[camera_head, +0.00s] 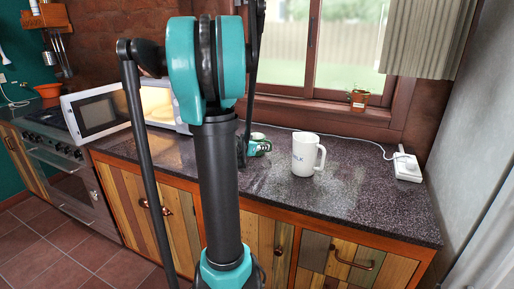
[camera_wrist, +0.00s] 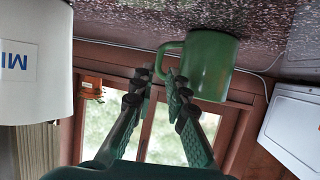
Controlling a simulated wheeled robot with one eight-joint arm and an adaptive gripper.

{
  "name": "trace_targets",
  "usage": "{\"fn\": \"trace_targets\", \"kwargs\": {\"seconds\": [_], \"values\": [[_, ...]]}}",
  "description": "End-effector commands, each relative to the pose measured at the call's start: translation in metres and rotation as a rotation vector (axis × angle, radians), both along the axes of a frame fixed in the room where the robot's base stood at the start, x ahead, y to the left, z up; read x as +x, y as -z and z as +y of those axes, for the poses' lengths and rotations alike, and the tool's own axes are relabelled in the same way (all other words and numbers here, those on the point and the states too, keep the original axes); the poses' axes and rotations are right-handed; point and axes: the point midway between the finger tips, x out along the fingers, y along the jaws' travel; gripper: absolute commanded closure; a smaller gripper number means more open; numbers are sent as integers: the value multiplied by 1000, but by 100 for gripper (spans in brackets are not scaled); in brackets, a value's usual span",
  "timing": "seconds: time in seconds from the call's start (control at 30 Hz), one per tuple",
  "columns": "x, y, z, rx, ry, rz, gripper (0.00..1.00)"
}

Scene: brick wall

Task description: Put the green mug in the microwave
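The green mug (camera_head: 262,147) stands on the dark counter, just right of my arm and partly hidden by it. In the wrist view, which is upside down, the mug (camera_wrist: 210,66) is close, with its handle toward the fingertips. My gripper (camera_wrist: 160,74) is open and empty, its fingertips just short of or beside the handle; whether they touch it I cannot tell. In the head view my arm mostly hides the gripper. The microwave (camera_head: 98,113) stands at the left of the counter with its door open and its inside lit; my arm covers part of it.
A white milk jug (camera_head: 305,154) stands right of the mug; it fills the left of the wrist view (camera_wrist: 32,85). A white socket block (camera_head: 406,168) with a cord lies at the counter's right. A potted plant (camera_head: 358,100) sits on the windowsill. The front right counter is clear.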

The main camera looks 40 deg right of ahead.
Motion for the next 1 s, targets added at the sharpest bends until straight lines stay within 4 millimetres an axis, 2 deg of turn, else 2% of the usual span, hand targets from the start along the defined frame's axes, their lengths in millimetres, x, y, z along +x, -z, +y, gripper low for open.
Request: {"fn": "trace_targets", "kwargs": {"seconds": [0.13,0.37,0.7,1.0], "values": [[4,7,-16,0,2,1,86],[7,12,-25,0,0,-1,86],[16,31,-60,0,1,-1,86],[18,34,-66,0,-1,0,86]]}}
